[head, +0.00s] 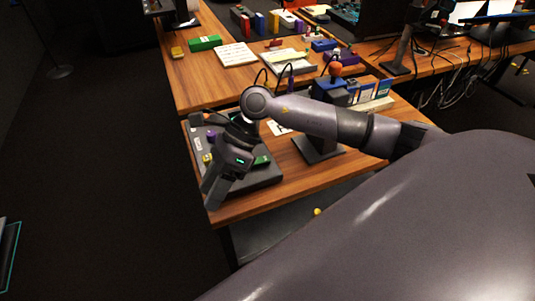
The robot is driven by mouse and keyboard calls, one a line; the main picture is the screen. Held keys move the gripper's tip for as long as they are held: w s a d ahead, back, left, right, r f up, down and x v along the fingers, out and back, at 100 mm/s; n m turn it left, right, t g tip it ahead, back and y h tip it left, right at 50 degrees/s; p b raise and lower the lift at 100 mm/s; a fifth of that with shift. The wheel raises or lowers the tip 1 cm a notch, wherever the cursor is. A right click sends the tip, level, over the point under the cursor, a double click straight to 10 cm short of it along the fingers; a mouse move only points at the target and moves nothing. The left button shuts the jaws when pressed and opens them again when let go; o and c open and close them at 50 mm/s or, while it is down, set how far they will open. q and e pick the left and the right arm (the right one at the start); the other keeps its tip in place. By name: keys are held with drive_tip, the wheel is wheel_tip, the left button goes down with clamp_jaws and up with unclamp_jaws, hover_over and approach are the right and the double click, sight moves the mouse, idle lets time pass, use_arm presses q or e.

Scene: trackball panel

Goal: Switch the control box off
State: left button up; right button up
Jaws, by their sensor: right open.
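The control box (266,177) is a dark grey, low panel lying at the left end of the near wooden table. It carries a purple part (212,136), a yellowish part (207,160), a white label (198,144) and a green part (262,160). My right gripper (213,193) hangs over the box's left front part, fingers pointing down, open. I cannot tell whether it touches the box. The gripper and wrist hide the middle of the box, and its switch cannot be made out. My left gripper is out of view.
A dark stand (318,149) and a box with an orange-red ball (335,69) stand right of the control box. Papers (236,54), a green block (204,43) and several coloured items lie on the table behind. Dark floor lies left.

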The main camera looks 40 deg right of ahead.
sight(269, 158)
drive_tip(key=w+d+h, duration=0.1)
drive_tip(key=d, duration=0.2)
drive_tip(key=w+d+n+h, duration=0.1)
drive_tip(key=d+h, duration=0.1)
drive_tip(key=d, duration=0.1)
drive_tip(key=w+d+h, duration=0.1)
drive_tip(key=d+h, duration=0.1)
drive_tip(key=d, duration=0.1)
drive_tip(key=shift+w+d+r+t, duration=0.2)
drive_tip(key=shift+d+t, duration=0.1)
drive_tip(key=shift+t, duration=0.1)
drive_tip(key=d+h, duration=0.1)
drive_tip(key=d, duration=0.1)
drive_tip(key=w+d+r+h, duration=0.1)
drive_tip(key=d, duration=0.2)
drive_tip(key=d+r+h, duration=0.1)
drive_tip(key=d, duration=0.1)
drive_tip(key=shift+w+d+r+b, duration=0.15)
drive_tip(key=shift+w+b, duration=0.05)
drive_tip(key=shift+b, duration=0.2)
drive_tip(key=shift+d+h, duration=0.25)
drive_tip(key=shift+h, duration=0.05)
drive_tip(key=shift+n, duration=0.3)
wheel_tip(269, 158, down, 7)
drive_tip(key=shift+c, duration=0.3)
